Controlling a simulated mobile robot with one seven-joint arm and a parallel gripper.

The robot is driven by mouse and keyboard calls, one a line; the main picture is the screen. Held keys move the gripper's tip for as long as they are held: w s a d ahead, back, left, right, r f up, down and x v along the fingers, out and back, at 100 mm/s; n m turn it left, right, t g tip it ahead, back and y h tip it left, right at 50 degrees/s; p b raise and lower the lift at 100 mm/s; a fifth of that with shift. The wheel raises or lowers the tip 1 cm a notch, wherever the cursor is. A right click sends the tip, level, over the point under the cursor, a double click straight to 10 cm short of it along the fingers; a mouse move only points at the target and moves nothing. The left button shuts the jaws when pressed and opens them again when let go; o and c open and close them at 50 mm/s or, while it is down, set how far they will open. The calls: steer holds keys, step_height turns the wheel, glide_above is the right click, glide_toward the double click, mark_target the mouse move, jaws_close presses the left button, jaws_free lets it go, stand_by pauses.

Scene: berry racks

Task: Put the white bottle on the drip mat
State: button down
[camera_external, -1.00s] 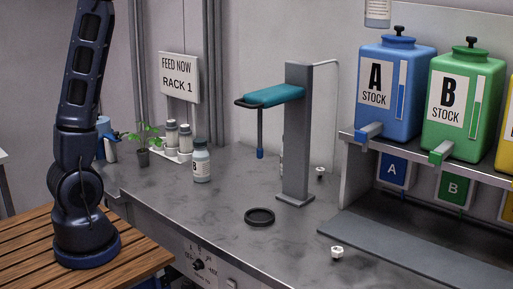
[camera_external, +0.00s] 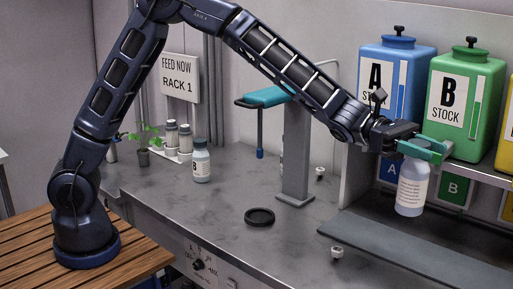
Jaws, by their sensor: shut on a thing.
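The white bottle (camera_external: 411,193), pale with a printed label, hangs upright in my gripper (camera_external: 421,150) at the right of the view. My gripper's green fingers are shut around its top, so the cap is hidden. A long flat dark grey mat (camera_external: 395,252), which looks like the drip mat, lies on the bench below the stock tanks. The bottle's base appears above the mat's back part. I cannot tell the exact gap.
A blue tank A (camera_external: 371,75) and a green tank B (camera_external: 466,100) stand on a shelf close behind the gripper. A grey post stand (camera_external: 297,160), a black ring (camera_external: 259,217) and a bottle marked B (camera_external: 201,163) stand left.

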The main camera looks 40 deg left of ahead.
mark_target(410, 173)
steer(key=shift+g, duration=0.3)
steer(key=s+f, duration=0.2)
steer(key=f, duration=0.1)
steer(key=s+d+f, duration=0.1)
steer(key=f, duration=0.1)
steer(key=shift+s+d, duration=0.1)
step_height(410, 173, down, 19)
steer(key=shift+f, duration=0.3)
steer(key=c, duration=0.8)
jaws_free()
